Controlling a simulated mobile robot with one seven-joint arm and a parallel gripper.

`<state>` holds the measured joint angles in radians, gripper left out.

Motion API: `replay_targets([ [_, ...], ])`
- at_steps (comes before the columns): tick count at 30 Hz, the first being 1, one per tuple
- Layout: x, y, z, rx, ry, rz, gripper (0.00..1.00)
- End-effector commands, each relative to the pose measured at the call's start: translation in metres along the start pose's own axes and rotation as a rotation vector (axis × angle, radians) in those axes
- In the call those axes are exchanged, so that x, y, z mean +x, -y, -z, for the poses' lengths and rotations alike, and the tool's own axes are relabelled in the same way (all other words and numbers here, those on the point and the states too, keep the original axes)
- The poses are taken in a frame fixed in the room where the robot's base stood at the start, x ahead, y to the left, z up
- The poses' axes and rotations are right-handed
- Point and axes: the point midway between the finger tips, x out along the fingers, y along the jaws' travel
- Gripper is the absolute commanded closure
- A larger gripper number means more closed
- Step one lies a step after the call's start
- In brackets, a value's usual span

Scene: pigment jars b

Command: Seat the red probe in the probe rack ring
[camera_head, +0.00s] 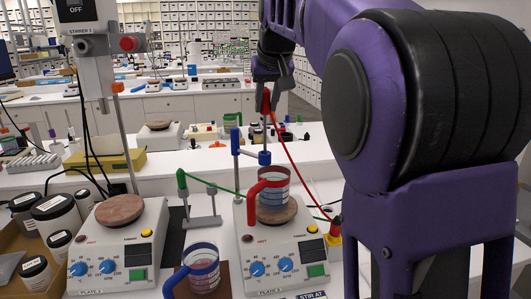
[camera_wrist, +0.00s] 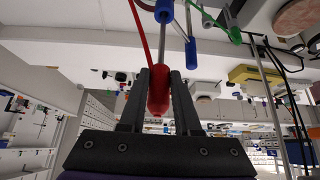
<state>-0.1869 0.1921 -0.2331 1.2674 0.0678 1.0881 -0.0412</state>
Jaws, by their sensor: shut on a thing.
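The red probe (camera_head: 266,102) hangs upright, its red handle between the fingers of my gripper (camera_head: 267,88). In the wrist view, my gripper (camera_wrist: 160,88) is shut on the red handle (camera_wrist: 159,92). The thin metal shaft points down toward a blue holder (camera_head: 264,158) on an upright rod, above the red-handled beaker (camera_head: 271,181). I cannot tell whether the tip is inside the holder. The blue part also shows in the wrist view (camera_wrist: 164,10). A grey rack (camera_head: 204,221) stands left of the beaker, with a green-handled piece (camera_head: 182,180); its ring is not clearly made out.
The beaker stands on the right hot plate (camera_head: 281,254); the left hot plate (camera_head: 116,245) is bare on top. A blue-handled beaker (camera_head: 201,270) stands between them in front. A red cable (camera_head: 293,165) runs from the probe to the right. Jars (camera_head: 56,218) fill the left.

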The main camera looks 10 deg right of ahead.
Motion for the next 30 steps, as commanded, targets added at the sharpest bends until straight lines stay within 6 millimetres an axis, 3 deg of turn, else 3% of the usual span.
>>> replay_targets([
  [30,-0.051,0.000,0.036,0.001,-0.002,0.000,1.00],
])
